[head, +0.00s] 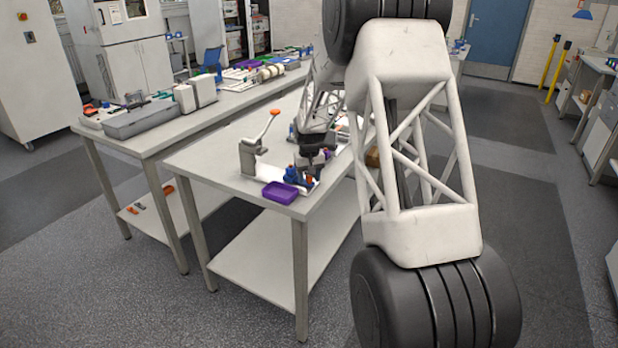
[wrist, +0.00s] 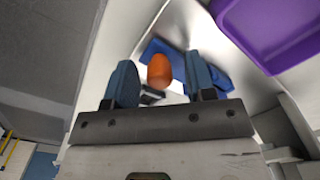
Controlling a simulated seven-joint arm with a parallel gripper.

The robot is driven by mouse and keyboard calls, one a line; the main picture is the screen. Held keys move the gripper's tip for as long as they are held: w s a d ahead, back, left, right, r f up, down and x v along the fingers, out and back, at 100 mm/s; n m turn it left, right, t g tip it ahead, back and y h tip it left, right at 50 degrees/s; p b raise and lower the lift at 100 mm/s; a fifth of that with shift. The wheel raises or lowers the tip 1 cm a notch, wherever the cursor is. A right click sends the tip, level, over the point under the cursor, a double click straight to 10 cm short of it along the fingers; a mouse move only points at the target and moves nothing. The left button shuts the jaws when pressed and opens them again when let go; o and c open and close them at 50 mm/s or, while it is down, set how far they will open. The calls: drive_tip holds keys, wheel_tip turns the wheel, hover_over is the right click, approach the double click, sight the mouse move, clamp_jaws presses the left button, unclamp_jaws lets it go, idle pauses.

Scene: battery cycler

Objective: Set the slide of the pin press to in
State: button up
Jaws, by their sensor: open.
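A small blue device (head: 292,176) with an orange knob (head: 309,180) stands near the front end of the near bench; I take it to be the pin press with its slide, but the pictures do not confirm this. In the wrist view the orange knob (wrist: 160,70) shows between the two blue-grey fingers of my gripper (wrist: 159,62), with the blue body (wrist: 167,58) behind it. My gripper is open, a gap showing on both sides of the knob. In the head view my gripper (head: 316,160) is small and dark, just above the device. The slide's position is unclear.
A purple tray (head: 280,192) lies beside the device at the bench edge; it also shows in the wrist view (wrist: 265,30). A grey lever press (head: 248,158) with an orange-tipped handle stands behind to the left. The bench top (head: 205,160) is clear further left.

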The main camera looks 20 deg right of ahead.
sight(287, 169)
clamp_jaws()
drive_tip(key=w+a, duration=0.6)
drive_tip(key=shift+w+a, duration=0.15)
drive_tip(key=shift+w, duration=0.05)
idle(0.4)
unclamp_jaws()
drive_tip(key=shift+r, duration=3.9)
